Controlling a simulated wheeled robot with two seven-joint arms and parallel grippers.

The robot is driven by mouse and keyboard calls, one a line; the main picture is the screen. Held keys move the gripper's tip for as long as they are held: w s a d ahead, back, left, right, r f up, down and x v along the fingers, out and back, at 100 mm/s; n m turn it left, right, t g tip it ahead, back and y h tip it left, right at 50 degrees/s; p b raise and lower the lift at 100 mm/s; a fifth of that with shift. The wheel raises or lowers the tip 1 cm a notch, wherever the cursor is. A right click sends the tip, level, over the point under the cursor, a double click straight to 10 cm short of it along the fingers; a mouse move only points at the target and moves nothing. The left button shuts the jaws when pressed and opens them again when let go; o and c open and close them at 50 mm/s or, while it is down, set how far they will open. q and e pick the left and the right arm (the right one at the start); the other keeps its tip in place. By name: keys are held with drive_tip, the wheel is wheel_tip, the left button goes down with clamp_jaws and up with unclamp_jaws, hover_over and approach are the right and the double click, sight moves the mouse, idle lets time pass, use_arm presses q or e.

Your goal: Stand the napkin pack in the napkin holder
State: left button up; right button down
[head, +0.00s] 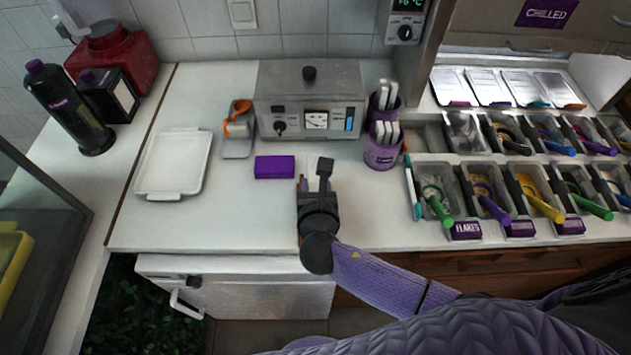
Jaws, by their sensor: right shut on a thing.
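My right gripper (314,177) is over the front of the white counter, its fingers pointing away toward the grey machine. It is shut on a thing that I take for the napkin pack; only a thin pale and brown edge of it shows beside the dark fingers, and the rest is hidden. A purple block-shaped thing (274,167) stands on the counter just left of the fingers, apart from them as far as I can see. It may be the napkin holder, but its opening cannot be made out. My left gripper is not in view.
A grey machine (309,98) stands behind. Two purple cups (381,156) with white items are to the right, then topping bins with coloured handles. A white tray (172,163) and a grey rest with an orange scoop (238,128) are left. Counter in front of the tray is clear.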

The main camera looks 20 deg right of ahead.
drive_tip(key=shift+c, duration=1.7)
unclamp_jaws()
drive_tip(key=shift+o, duration=0.6)
use_arm(q)
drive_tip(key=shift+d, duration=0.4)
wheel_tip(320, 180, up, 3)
drive_tip(key=p, duration=0.2)
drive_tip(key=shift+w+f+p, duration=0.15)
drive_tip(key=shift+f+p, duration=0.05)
drive_tip(key=shift+p, duration=0.1)
use_arm(e)
drive_tip(key=v, duration=1)
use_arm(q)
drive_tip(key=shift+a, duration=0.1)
